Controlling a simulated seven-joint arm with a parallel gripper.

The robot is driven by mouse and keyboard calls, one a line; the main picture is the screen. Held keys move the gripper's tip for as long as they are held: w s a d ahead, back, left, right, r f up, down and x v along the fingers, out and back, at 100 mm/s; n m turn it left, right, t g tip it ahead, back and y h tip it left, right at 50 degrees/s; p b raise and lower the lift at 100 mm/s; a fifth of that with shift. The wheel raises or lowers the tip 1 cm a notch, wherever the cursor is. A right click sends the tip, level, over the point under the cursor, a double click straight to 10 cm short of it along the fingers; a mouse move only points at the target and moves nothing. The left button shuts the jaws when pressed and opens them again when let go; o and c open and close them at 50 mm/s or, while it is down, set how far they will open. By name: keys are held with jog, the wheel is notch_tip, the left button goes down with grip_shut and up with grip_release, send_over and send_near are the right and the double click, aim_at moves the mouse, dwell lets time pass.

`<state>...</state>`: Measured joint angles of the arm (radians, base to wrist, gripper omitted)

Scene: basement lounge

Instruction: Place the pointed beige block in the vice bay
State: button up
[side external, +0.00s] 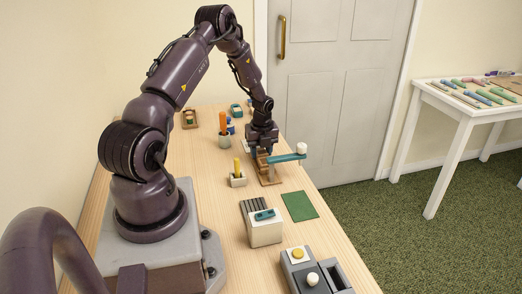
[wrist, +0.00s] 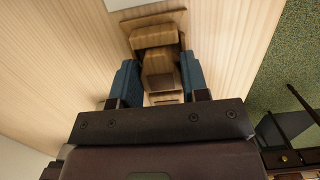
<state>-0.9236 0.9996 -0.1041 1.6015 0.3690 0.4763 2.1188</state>
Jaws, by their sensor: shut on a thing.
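The wooden vice (side external: 269,177) stands on the far half of the bench, with a teal bar (side external: 287,158) and a white knob (side external: 301,148) at its top right. My gripper (side external: 261,153) points down right over the vice. In the wrist view, its two blue fingers (wrist: 158,82) are closed on the sides of a beige-brown block (wrist: 158,62). A wooden part of the vice (wrist: 154,36) shows just beyond the block. The block's point and lower end are hidden, so I cannot tell how deep it sits in the bay.
A cup with an orange stick (side external: 222,124) and a holder with a yellow peg (side external: 238,176) stand left of the vice. A green mat (side external: 299,206), a slotted box (side external: 263,228) and a grey panel with knobs (side external: 308,272) are nearer. The bench's right edge is close.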

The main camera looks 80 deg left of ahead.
jog(key=o, duration=1)
jog(key=shift+f, duration=0.15)
jog(key=shift+c, duration=0.2)
